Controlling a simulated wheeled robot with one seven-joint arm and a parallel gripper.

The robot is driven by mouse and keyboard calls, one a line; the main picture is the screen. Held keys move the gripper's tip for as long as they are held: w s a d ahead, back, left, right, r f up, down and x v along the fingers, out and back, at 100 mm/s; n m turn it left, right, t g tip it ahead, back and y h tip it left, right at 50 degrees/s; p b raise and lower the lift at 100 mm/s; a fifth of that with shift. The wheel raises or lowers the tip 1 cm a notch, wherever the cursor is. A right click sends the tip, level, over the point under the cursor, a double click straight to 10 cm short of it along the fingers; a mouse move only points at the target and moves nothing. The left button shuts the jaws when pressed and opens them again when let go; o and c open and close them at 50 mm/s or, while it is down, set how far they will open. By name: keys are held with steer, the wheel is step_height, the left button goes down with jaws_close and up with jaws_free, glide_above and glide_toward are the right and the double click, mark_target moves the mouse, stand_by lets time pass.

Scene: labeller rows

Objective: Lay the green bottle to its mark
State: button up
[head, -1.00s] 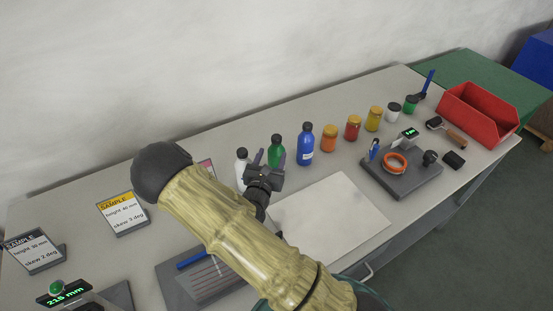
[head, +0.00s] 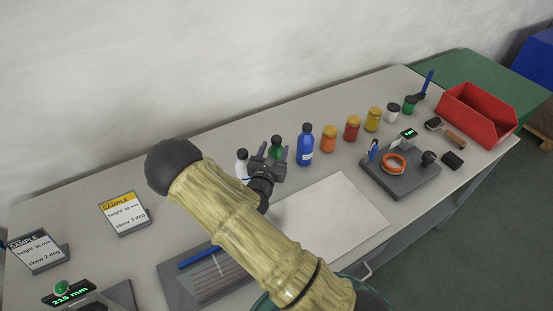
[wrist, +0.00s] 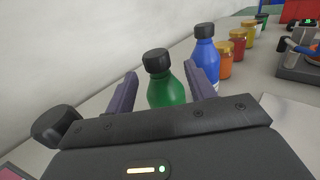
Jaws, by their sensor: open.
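The green bottle (head: 276,144) with a black cap stands upright in the row on the bench, partly hidden by my gripper in the head view. My gripper (head: 271,155) is open in front of it. In the wrist view the green bottle (wrist: 166,86) stands between the two purple fingers of my gripper (wrist: 162,92), with its lower part hidden by the gripper body. I cannot tell whether a finger touches it. No mark for the bottle can be made out.
The white bottle (head: 242,165) stands close on the left, and the blue bottle (head: 305,146) close on the right. Several jars continue to the right, toward a red bin (head: 477,110). A pale board (head: 340,218) lies clear in front.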

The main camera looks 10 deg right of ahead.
mark_target(275, 146)
steer(key=p+x, duration=0.1)
steer(key=x, duration=0.3)
steer(key=shift+a, duration=0.1)
steer(key=shift+c, duration=0.2)
jaws_close()
stand_by(0.3)
step_height(275, 146, up, 10)
steer(key=shift+b, duration=0.85)
steer(key=shift+f, duration=0.1)
stand_by(0.4)
